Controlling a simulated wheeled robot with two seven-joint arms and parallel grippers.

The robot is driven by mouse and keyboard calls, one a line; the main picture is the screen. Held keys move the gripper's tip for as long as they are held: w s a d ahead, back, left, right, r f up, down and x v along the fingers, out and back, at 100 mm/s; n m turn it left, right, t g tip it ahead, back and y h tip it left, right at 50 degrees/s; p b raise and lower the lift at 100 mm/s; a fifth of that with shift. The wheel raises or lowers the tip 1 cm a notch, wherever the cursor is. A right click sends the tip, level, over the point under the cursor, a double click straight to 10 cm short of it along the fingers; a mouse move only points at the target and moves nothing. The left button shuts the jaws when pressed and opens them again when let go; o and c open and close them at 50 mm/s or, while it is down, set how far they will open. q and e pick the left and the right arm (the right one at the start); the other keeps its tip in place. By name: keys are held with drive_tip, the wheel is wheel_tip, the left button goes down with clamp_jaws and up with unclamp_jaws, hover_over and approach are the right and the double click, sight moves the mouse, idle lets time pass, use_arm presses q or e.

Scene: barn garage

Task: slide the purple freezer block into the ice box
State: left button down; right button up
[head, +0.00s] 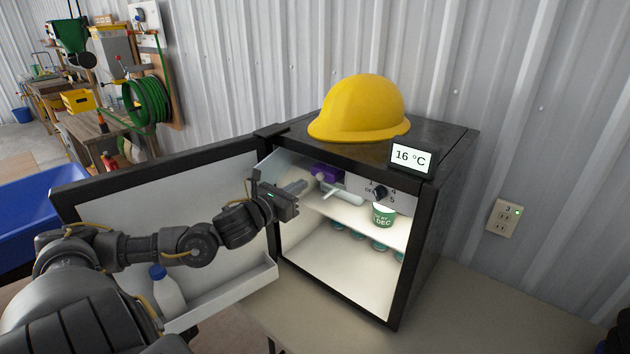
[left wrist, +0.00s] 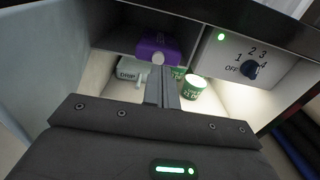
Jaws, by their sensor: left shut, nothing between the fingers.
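The purple freezer block (head: 327,173) is at the top left inside the open fridge. In the left wrist view the purple block (left wrist: 160,46) sits in the mouth of the dark ice box (left wrist: 115,40), its front end facing me; how deep it reaches is hidden. A round pale spot shows on its front. My left gripper (head: 308,186) is inside the fridge opening, shut and empty. Its fingertips (left wrist: 160,70) are just below and in front of the block; I cannot tell whether they touch it. My right gripper is not in view.
The fridge door (head: 170,185) stands open at left, with a bottle (head: 168,292) in its shelf. A tray marked DRIP (left wrist: 128,68) hangs below the ice box. A green tub (head: 383,215) stands on the shelf. A control dial (head: 379,193) is at right. A yellow helmet (head: 360,108) sits on top.

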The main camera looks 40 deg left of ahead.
sight(322, 173)
use_arm(q)
drive_tip(key=w+p, duration=0.1)
drive_tip(key=w, duration=0.3)
drive_tip(key=shift+w+r+p, duration=0.15)
drive_tip(key=shift+w+p, duration=0.15)
drive_tip(key=shift+w, duration=1)
drive_tip(key=shift+f, duration=0.2)
drive_tip(key=shift+w+a+f, duration=0.1)
drive_tip(key=shift+w, duration=0.25)
drive_tip(key=w+b, duration=0.2)
drive_tip(key=w, duration=0.1)
drive_tip(key=shift+w+b, duration=0.15)
drive_tip(key=shift+b, duration=0.2)
drive_tip(key=shift+w, duration=0.4)
drive_tip(key=shift+s, duration=0.1)
